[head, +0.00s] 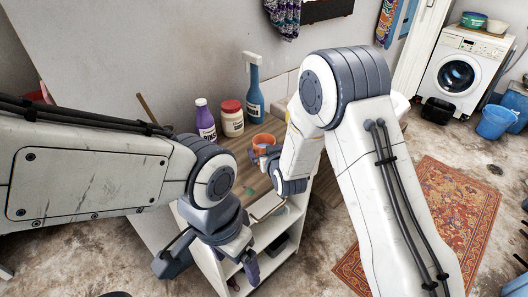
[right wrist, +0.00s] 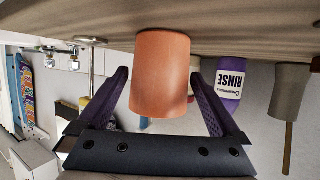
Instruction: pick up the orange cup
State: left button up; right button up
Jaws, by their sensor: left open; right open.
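The orange cup (head: 263,140) stands on the wooden top of a white shelf unit, partly hidden by my right gripper in the head view. My right gripper (head: 266,157) is at the cup, at its near side. In the right wrist view, which is upside down, the cup (right wrist: 161,72) sits between the two open purple fingers of this gripper (right wrist: 160,88). A narrow gap shows on each side of the cup. My left gripper (head: 240,262) is open and empty, low in front of the shelf unit, away from the cup.
The rinse bottle also shows in the right wrist view (right wrist: 229,82). A patterned rug (head: 450,205) lies at right.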

aim_at(262, 145)
jog(key=x, duration=0.4)
jog(key=shift+w+p, duration=0.2)
jog(key=shift+p, duration=0.2)
jog(key=c, duration=1.4)
jog(key=shift+o, duration=0.2)
